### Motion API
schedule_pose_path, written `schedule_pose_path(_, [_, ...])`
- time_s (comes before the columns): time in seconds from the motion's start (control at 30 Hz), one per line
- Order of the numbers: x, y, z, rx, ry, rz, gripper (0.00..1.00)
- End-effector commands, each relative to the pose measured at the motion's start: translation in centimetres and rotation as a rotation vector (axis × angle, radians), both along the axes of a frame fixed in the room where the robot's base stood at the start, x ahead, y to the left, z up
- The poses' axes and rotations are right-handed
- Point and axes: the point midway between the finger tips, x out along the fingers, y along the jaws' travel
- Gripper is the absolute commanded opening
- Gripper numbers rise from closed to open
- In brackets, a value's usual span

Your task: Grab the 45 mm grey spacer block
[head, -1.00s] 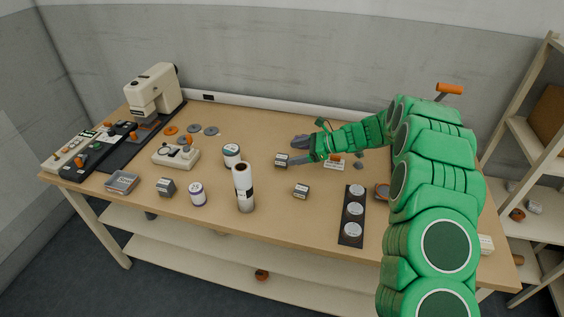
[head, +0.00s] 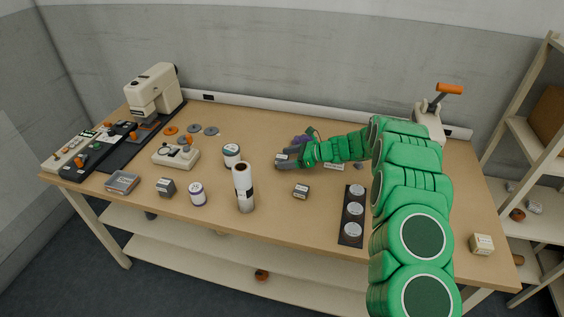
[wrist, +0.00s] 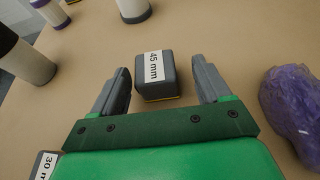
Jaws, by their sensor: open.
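The grey spacer block (wrist: 155,80), with a white label reading 45 mm, sits on the table in the wrist view. It stands between the two fingertips of my gripper (wrist: 162,82), with a gap on each side. My gripper is open and no finger visibly touches the block. In the head view my gripper (head: 287,159) is low at the middle of the table, and the block (head: 281,158) shows only partly beside the fingers.
A purple lumpy bag (wrist: 292,105) lies right of my gripper. A block labelled 30 mm (wrist: 43,165) is at lower left. A tall white roll (head: 244,188) and a small grey block (head: 301,191) stand nearer the front edge. A black strip with discs (head: 351,215) lies to the right.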

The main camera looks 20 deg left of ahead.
Motion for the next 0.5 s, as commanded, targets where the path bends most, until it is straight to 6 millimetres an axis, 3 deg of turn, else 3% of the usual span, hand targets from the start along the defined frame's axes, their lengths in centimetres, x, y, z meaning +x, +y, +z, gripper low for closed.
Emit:
schedule_pose_path(0.23, [-0.5,3.1,-1.3,-0.001,0.0,0.003,0.77])
schedule_pose_path(0.5, [-0.5,3.7,-1.5,0.0,-0.001,0.001,0.77])
